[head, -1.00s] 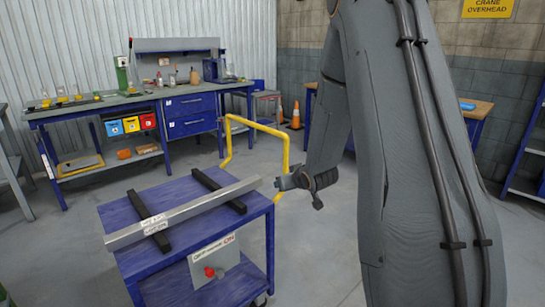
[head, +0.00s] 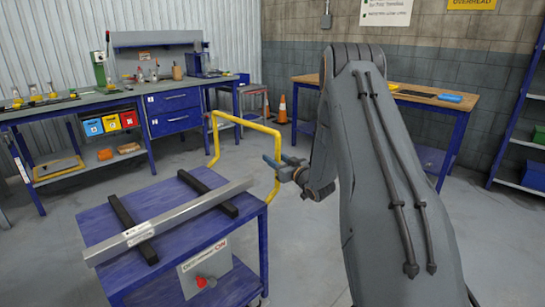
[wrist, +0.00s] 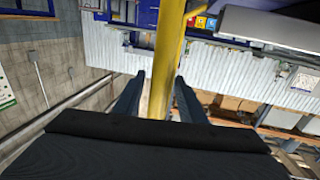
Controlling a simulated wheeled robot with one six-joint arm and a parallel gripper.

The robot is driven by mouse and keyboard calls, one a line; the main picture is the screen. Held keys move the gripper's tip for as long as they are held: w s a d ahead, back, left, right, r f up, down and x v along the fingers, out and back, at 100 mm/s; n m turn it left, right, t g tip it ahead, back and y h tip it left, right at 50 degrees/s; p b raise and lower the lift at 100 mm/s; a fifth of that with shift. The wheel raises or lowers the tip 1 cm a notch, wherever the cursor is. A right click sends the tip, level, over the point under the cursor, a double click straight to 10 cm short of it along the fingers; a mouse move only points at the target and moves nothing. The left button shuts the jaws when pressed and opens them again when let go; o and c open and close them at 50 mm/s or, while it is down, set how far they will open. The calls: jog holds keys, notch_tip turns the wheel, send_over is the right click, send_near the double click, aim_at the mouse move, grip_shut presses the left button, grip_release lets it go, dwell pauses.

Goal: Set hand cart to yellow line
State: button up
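The blue hand cart (head: 165,208) stands in the lower left of the head view. Its yellow handle (head: 247,123) rises at the cart's far right end; it also shows in the wrist view (wrist: 170,50). My gripper (head: 272,163) is at the handle's near upright. In the wrist view my gripper's two fingers (wrist: 159,77) are apart, with the yellow bar in the gap and space beside it. How deep the bar sits between them is hard to tell. No yellow line on the floor is visible.
A long metal bar (head: 172,220) lies across two black supports on the cart. A red knob (head: 201,281) is on its front panel. A workbench (head: 90,104) stands behind left, a wooden-topped table (head: 425,98) behind right. Orange cones (head: 282,110) stand between. Grey floor is open around the cart.

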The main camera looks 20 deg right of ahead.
jog(key=shift+w, duration=0.95)
jog(key=shift+c, duration=0.2)
grip_shut()
